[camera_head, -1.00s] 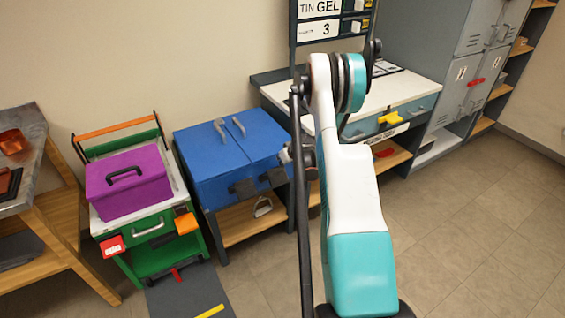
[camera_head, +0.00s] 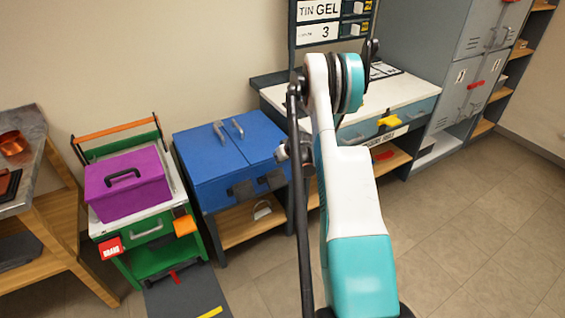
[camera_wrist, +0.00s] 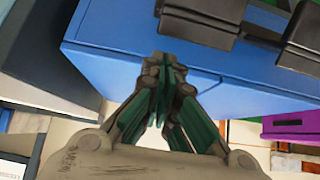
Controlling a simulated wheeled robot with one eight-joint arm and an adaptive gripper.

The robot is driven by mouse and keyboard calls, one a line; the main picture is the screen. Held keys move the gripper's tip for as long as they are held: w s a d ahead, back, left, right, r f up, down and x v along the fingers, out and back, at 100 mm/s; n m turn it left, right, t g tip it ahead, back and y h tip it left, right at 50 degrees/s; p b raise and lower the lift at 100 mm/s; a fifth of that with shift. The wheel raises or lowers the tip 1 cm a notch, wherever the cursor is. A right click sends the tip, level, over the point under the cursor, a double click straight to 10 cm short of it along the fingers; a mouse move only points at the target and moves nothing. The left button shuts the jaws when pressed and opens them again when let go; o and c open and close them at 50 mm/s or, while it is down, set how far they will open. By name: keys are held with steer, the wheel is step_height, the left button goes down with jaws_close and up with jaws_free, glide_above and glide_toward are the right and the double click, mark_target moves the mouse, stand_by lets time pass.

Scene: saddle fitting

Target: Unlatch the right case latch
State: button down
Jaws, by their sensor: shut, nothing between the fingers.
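The blue case (camera_head: 215,165) has two dark latches on its front face. The right latch (camera_head: 274,179) is near my arm in the head view, and the left latch (camera_head: 243,190) is beside it. The wrist view looks from the opposite way up, so the right latch (camera_wrist: 203,20) appears at top centre and the left latch (camera_wrist: 305,38) at the top right edge. My gripper (camera_wrist: 166,64) is shut and empty, with its fingertips over the blue face just below the right latch in the picture. Contact cannot be told. In the head view my arm mostly hides the gripper.
The case stands on a dark-framed stand with a wooden shelf (camera_head: 238,230). A purple box (camera_head: 128,190) on a green cart is to its left. A white-topped bench (camera_head: 405,92) with blue drawers is to its right. Open floor (camera_head: 460,225) lies at the right.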

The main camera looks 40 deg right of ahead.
steer(key=s+a+r+p, duration=0.2)
steer(key=s+r, duration=0.2)
steer(key=s, duration=0.4)
steer(key=shift+r+p, duration=0.35)
steer(key=shift+r, duration=0.05)
